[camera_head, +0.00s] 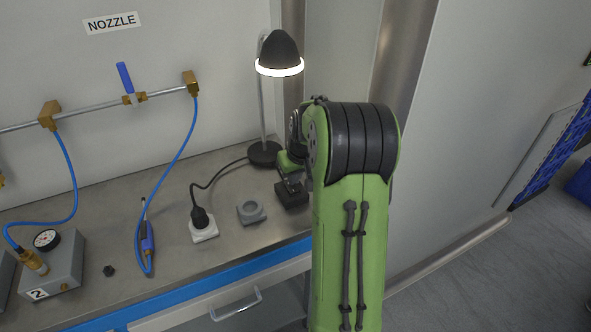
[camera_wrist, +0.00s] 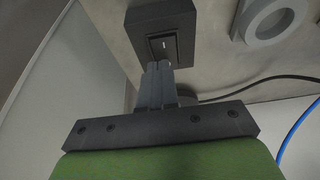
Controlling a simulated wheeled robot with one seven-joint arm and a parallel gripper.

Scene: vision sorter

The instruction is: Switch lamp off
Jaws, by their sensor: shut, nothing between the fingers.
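The desk lamp (camera_head: 279,50) stands at the back of the bench, with a black shade, a thin pole and a round black base. Its ring is lit bright white. A dark switch box (camera_head: 291,197) sits on the bench in front of the lamp, partly hidden by my arm. In the wrist view the box (camera_wrist: 146,22) carries a black rocker switch (camera_wrist: 165,46) with a small white mark. My gripper (camera_wrist: 158,66) is shut and empty, its fingertips at the near edge of the rocker. I cannot tell whether they touch it.
A grey ring-shaped holder (camera_head: 252,212) and a white socket with a black plug (camera_head: 203,226) lie left of the box. A black cable (camera_head: 220,174) runs to the lamp base. A blue nozzle tool (camera_head: 147,242) and a gauge box (camera_head: 50,265) are farther left. A wall stands close on the right.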

